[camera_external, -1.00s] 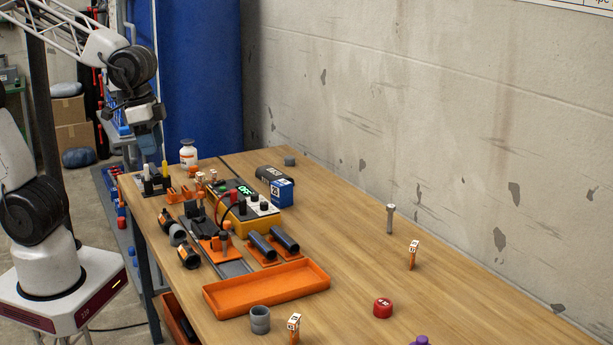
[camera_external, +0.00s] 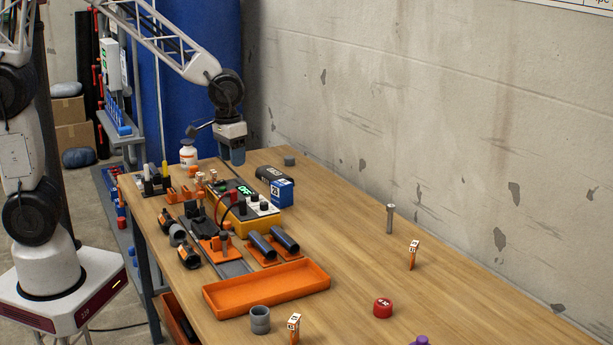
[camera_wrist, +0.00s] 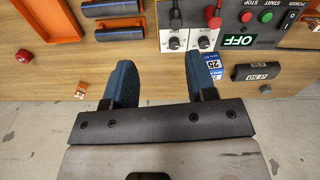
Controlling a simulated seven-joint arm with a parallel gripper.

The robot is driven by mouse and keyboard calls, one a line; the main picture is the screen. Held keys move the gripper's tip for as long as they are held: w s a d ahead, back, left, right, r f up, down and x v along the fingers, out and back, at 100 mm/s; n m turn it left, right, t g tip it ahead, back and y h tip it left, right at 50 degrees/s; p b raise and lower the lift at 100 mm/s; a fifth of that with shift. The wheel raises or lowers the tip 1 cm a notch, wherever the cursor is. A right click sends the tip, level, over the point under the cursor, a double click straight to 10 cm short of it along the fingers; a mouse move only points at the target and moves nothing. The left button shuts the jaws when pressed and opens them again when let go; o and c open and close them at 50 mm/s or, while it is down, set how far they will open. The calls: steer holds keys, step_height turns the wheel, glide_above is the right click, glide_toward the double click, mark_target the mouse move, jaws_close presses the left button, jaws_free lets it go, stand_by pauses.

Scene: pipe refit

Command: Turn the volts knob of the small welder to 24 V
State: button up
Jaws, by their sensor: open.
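The small welder (camera_external: 232,218) is a yellow box with a grey and black panel on the bench. Its display (camera_wrist: 238,40) reads OFF in green. Two dark knobs sit on white dial plates in the wrist view, a left knob (camera_wrist: 175,43) and a right knob (camera_wrist: 206,43). The dial lettering is too small for me to tell which is volts or where each points. My gripper (camera_external: 238,158) is above and behind the welder, clear of it. Its two blue fingers (camera_wrist: 160,62) are apart with nothing between them, and neither knob is touched.
Dark pipes (camera_external: 262,247) on orange holders and an orange tray (camera_external: 270,290) lie in front. A white bottle (camera_external: 188,156) stands at the far left. The right of the bench is mostly open.

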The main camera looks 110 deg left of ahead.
mark_target(255, 194)
steer(key=a+f+n, duration=0.1)
steer(key=a+f, duration=0.1)
steer(key=a, duration=0.2)
steer(key=a+f+n, duration=0.1)
steer(key=a+f, duration=0.2)
steer(key=a, duration=0.2)
steer(key=a+f+n, duration=0.1)
steer(key=a+f, duration=0.2)
steer(key=a, duration=0.1)
steer(key=shift+w+a+f+n+g, duration=0.2)
steer(key=shift+f+n+g, duration=0.1)
steer(key=shift+n, duration=0.1)
steer(key=shift+d+f, duration=0.1)
steer(key=shift+f, duration=3.75)
steer(key=shift+c, duration=0.4)
steer(key=c, duration=0.8)
steer(key=shift+c, duration=0.2)
